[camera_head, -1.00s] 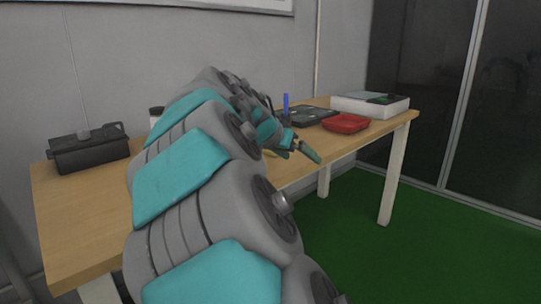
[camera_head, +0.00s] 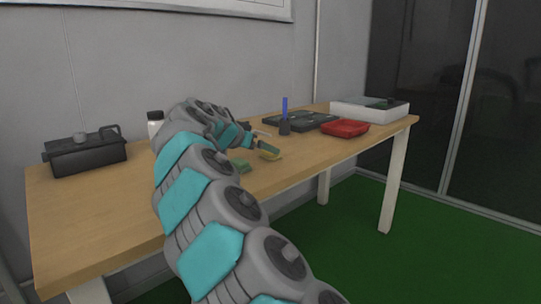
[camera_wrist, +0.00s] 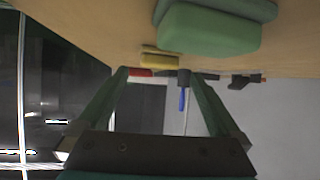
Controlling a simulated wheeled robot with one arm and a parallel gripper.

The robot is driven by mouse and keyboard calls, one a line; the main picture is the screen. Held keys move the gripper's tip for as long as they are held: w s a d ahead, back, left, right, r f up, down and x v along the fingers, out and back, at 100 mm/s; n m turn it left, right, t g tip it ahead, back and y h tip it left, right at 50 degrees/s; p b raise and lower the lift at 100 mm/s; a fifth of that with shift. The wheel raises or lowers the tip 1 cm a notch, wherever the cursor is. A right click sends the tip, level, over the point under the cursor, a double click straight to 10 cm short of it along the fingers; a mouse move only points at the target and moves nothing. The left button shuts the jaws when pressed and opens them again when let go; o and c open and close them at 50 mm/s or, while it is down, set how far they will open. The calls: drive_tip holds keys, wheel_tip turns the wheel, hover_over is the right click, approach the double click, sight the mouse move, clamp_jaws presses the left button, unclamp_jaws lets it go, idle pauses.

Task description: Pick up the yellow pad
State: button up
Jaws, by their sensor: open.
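The yellow pad (camera_head: 269,156) lies on the wooden table near its front edge, just below my gripper (camera_head: 262,140) in the head view. In the wrist view, which looks upside down, the yellow pad (camera_wrist: 160,60) appears near the line between the fingertips of my gripper (camera_wrist: 160,76). The fingers are spread wide with nothing between them. Whether a finger touches the pad cannot be told. A green block (camera_head: 241,166) lies left of the pad in the head view. It looks large and close in the wrist view (camera_wrist: 208,30).
A red tray (camera_head: 345,128), a black case (camera_head: 300,121), a dark holder (camera_head: 285,127) with a blue stick, and a white box (camera_head: 369,110) stand toward the right. A black toolbox (camera_head: 85,154) and a white bottle (camera_head: 155,124) are at left. The table's front left is clear.

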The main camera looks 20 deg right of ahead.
sight(270, 154)
drive_tip(key=x, duration=0.4)
drive_tip(key=shift+s+d, duration=0.1)
drive_tip(key=shift+d, duration=0.1)
drive_tip(key=c, duration=1.3)
